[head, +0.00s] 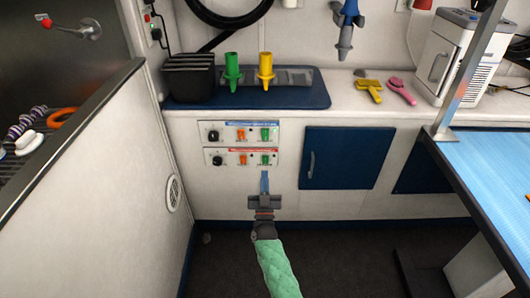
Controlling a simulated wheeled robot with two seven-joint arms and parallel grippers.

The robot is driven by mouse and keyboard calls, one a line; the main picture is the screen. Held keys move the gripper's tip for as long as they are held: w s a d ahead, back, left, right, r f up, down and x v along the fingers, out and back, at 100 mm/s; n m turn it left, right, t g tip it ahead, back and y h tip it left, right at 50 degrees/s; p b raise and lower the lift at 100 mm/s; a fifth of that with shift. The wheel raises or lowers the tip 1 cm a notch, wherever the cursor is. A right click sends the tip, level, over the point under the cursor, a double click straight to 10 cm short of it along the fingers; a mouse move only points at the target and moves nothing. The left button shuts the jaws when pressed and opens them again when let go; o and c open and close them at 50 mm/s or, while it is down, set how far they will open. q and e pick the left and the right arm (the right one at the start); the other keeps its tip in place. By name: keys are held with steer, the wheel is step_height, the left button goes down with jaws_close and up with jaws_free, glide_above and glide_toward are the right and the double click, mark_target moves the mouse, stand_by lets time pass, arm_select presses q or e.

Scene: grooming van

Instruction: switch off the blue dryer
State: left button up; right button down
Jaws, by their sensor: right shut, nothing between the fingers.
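Two control panels are on the white cabinet front. The upper panel (256,134) has a blue label strip, a black knob (213,135), an orange switch (241,134) and a green switch (265,134). The lower panel (226,157) has a red label strip and the same kinds of controls. I cannot read the labels or tell the switch positions. A blue dryer nozzle (346,30) hangs on the back wall. My right gripper (264,174) is shut and empty, its fingers pointing up just below the lower panel in the picture. My left gripper is out of view.
A blue mat (310,95) on the counter holds a black bin (188,80), a green nozzle (231,72) and a yellow nozzle (266,72). A blue-topped table (495,165) stands at right. A partition (100,170) rises at left. Floor between is clear.

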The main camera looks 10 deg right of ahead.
glide_toward(265, 135)
step_height(265, 135, up, 5)
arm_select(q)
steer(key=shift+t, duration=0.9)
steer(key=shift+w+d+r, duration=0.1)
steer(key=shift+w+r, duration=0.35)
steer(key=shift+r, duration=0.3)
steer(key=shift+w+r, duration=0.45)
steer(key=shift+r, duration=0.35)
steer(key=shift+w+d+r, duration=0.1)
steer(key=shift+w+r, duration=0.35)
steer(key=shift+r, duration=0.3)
arm_select(e)
steer(key=shift+w+d+f, duration=0.1)
steer(key=shift+w+f, duration=0.1)
steer(key=shift+w, duration=0.6)
steer(key=shift+w+d+f, duration=0.15)
steer(key=shift+w+f, duration=0.1)
steer(key=shift+w, duration=0.5)
steer(key=shift+w+d+f, duration=0.1)
steer(key=shift+w+f, duration=0.1)
steer(key=shift+w, duration=0.6)
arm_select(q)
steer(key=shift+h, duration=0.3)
